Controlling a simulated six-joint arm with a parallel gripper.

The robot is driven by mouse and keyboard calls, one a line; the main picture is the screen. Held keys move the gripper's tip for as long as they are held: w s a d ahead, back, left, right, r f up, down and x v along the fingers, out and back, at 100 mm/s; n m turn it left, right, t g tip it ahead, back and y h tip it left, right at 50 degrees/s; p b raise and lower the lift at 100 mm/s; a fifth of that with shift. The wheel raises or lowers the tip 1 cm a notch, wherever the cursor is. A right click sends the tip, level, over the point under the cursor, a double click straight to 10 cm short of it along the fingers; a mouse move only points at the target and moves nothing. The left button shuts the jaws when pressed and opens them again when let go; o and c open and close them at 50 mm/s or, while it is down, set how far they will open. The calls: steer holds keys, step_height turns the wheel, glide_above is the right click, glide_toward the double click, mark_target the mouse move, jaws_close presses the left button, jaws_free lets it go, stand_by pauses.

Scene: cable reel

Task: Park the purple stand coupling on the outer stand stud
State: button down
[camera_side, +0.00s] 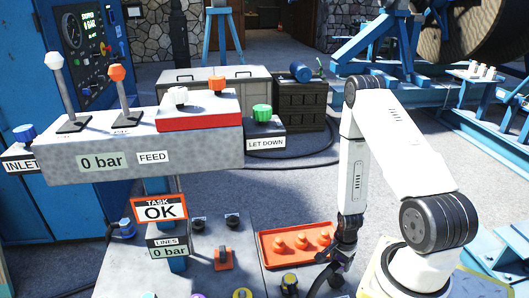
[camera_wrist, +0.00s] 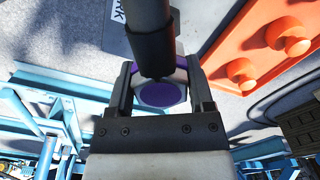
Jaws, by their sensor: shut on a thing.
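My gripper (camera_wrist: 160,82) is shut on the purple stand coupling (camera_wrist: 158,96), whose purple face and pale hexagonal rim show between the two fingers in the wrist view. A black hose end (camera_wrist: 152,40) comes down from the top of that view and covers part of the coupling. In the side view my gripper (camera_side: 340,268) hangs low at the right of the bench, close to the orange tray; the coupling is too small and dark to tell there. Two dark fittings (camera_side: 232,220) stand at the back of the bench; I cannot tell which thing is the outer stand stud.
The orange tray (camera_side: 268,262) with several orange pegs lies just left of my gripper; it also shows in the wrist view (camera_wrist: 235,55). The lever console (camera_side: 130,150) rises at left.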

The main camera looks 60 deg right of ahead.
mark_target(336, 276)
steer(key=shift+f, duration=2.45)
steer(key=shift+f, duration=0.45)
jaws_free()
steer(key=shift+r, duration=3.9)
